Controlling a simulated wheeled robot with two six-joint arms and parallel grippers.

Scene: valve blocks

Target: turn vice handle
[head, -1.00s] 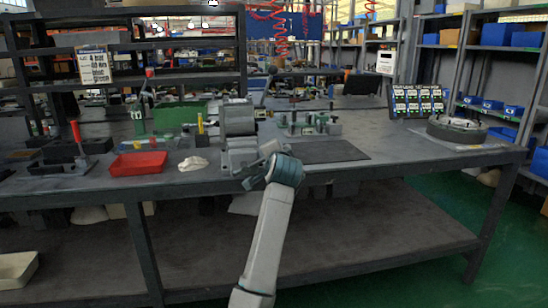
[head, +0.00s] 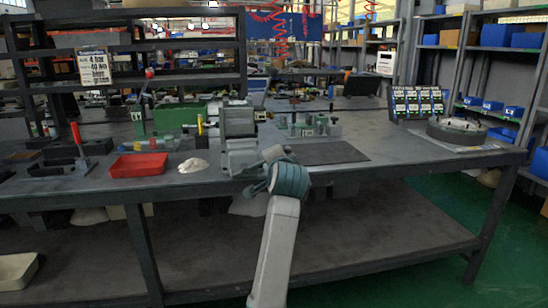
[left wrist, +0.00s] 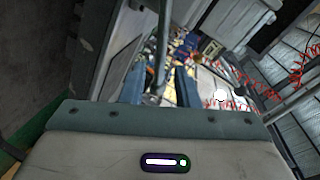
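The grey vice (head: 239,135) stands on the front edge of the workbench in the head view. One arm of mine, seemingly the left, rises from the bottom centre. Its gripper (head: 256,177) is at the bench edge, just below and right of the vice, and partly covers its lower front. In the left wrist view two blue-grey fingers (left wrist: 160,88) are apart. A dark grey rod (left wrist: 162,40), seemingly the vice handle, runs down between them, with a gap on each side. I cannot tell its depth. The right gripper is not in view.
On the workbench (head: 390,168), a red tray (head: 138,165) and white cloth (head: 193,165) lie left of the vice. A dark mat (head: 325,152) lies right of it. A round dark fixture (head: 457,130) stands at the right end. The bench front edge is close to the gripper.

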